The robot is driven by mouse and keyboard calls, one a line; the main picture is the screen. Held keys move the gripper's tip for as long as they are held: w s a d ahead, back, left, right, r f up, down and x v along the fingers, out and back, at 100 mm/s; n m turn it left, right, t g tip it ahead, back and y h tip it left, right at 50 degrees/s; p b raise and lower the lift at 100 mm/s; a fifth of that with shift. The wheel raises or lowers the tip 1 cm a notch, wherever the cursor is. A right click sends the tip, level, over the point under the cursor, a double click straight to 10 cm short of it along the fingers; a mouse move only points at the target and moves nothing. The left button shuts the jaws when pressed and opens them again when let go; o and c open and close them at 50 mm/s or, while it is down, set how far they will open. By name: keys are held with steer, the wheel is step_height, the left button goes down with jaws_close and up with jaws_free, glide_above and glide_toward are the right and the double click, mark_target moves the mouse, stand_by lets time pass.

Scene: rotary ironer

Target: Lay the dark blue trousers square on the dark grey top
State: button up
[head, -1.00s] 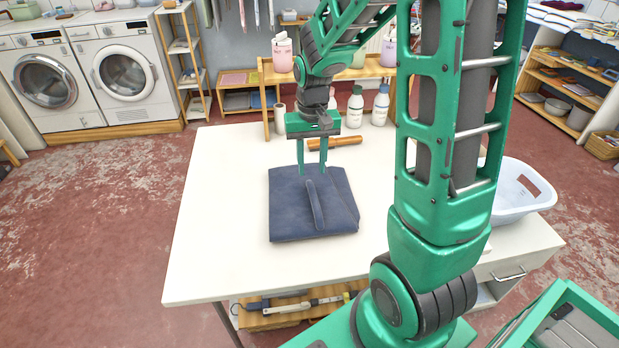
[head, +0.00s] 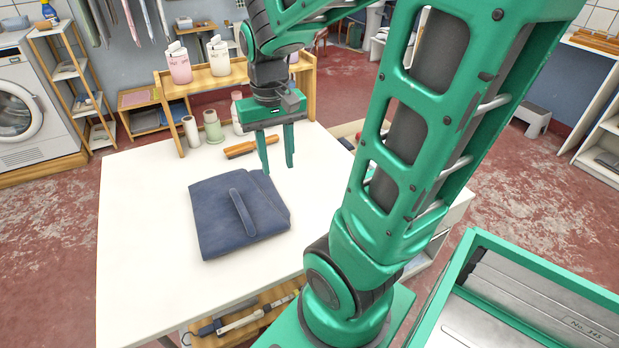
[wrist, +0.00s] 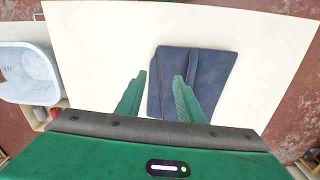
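The dark blue trousers (head: 215,215) lie folded in a flat, roughly square pack on the white table (head: 140,180). A narrow raised strip of the same cloth runs over the pack. They also show in the wrist view (wrist: 215,70), beyond and to the right of my fingers. My gripper (head: 277,169) is open and empty, fingers pointing down, above the table by the pack's back right corner. Its two fingers show apart in the wrist view (wrist: 160,76), one overlapping the cloth in the picture. I cannot make out a dark grey top in these frames.
A pale basin (wrist: 25,75) is at the left of the wrist view. The table's left and front are clear.

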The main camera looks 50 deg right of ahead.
steer(key=s, duration=1)
steer(key=shift+m, duration=0.4)
steer(key=shift+o, duration=0.5)
steer(key=shift+s+f, duration=0.1)
steer(key=shift+s, duration=0.35)
steer(key=n, duration=0.2)
glide_above(235, 195)
step_height(235, 195, down, 6)
steer(key=r, duration=0.1)
steer(key=f, duration=0.5)
steer(key=shift+w, duration=0.2)
steer(key=shift+s+f, duration=0.2)
steer(key=shift+f, duration=2.75)
jaws_close()
